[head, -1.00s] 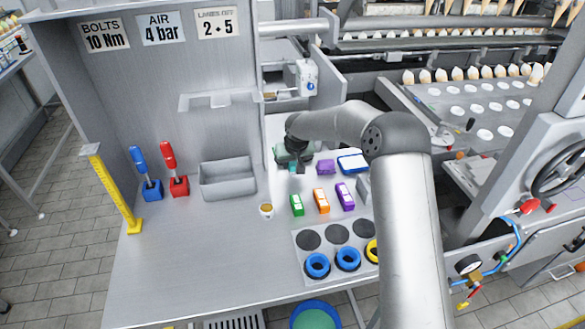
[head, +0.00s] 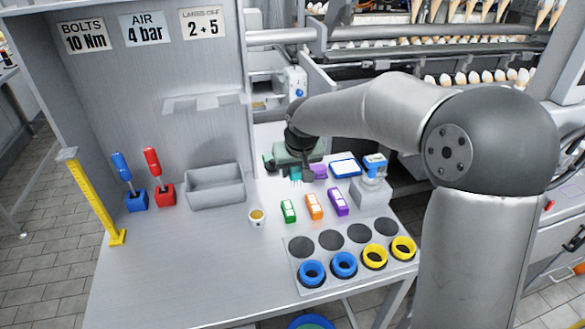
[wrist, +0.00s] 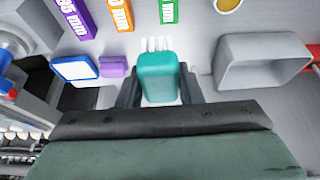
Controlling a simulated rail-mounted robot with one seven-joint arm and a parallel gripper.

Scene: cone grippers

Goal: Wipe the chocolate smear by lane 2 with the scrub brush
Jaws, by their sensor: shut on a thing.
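The scrub brush (wrist: 158,78) has a teal block and white bristles. In the wrist view it sits between the two dark fingers of my gripper (wrist: 160,92), bristles pointing up the picture. In the head view the teal brush (head: 295,175) is partly hidden by my gripper (head: 301,176), low over the back of the bench. Whether the brush touches the bench is unclear. I cannot make out the chocolate smear or a lane 2 mark in either view.
A purple block (head: 319,172) and a blue-rimmed white tray (head: 345,168) lie just right of my gripper. Green, orange and purple labelled blocks (head: 314,208) stand in front. A grey bin (head: 215,188) is left. The cone machine (head: 450,60) is behind; the bench's front left is clear.

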